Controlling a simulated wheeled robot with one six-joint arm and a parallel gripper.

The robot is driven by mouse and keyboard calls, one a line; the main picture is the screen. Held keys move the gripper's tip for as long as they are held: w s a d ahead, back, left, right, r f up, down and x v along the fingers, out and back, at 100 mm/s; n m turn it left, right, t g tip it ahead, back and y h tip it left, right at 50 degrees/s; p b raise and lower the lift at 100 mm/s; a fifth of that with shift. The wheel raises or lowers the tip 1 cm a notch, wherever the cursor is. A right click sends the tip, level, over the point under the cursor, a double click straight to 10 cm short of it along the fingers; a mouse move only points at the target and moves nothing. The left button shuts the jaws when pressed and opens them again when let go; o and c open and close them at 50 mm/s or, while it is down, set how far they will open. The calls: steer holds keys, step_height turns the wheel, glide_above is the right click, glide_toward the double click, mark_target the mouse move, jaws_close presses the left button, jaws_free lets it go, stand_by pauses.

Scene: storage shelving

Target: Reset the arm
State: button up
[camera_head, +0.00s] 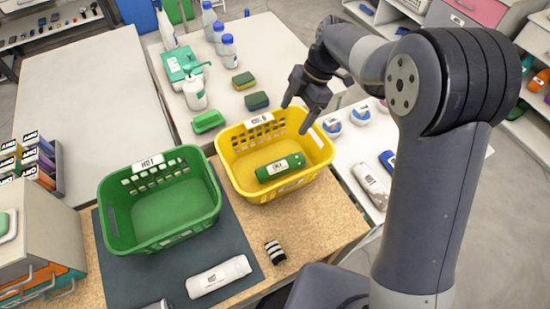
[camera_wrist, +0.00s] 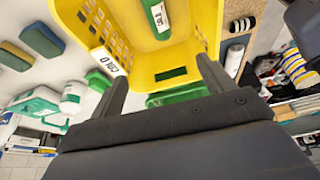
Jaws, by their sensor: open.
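My gripper (camera_head: 306,114) is open and empty above the back rim of the yellow basket (camera_head: 235,165). In the wrist view its two fingers (camera_wrist: 165,82) stand wide apart, with the yellow basket (camera_wrist: 195,30) beyond them. A green cylindrical item with a white label (camera_head: 280,168) lies in the yellow basket. The arm comes in from the right and bends down over the basket.
An empty green basket (camera_head: 112,222) stands on a dark mat to the left. A white cylinder (camera_head: 218,277) and a black-and-white striped roll (camera_head: 274,251) lie in front. Bottles, sponges (camera_head: 257,101) and a green box (camera_head: 181,64) stand behind. The white table at back left is clear.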

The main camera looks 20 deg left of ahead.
steer(key=shift+v, duration=0.85)
steer(key=shift+f, duration=0.1)
steer(key=p+x, duration=0.3)
steer(key=x, duration=0.7)
step_height(320, 180, up, 5)
steer(key=shift+s+a+r+p, duration=0.1)
steer(key=shift+a+r+p, duration=0.05)
steer(key=shift+p, duration=0.7)
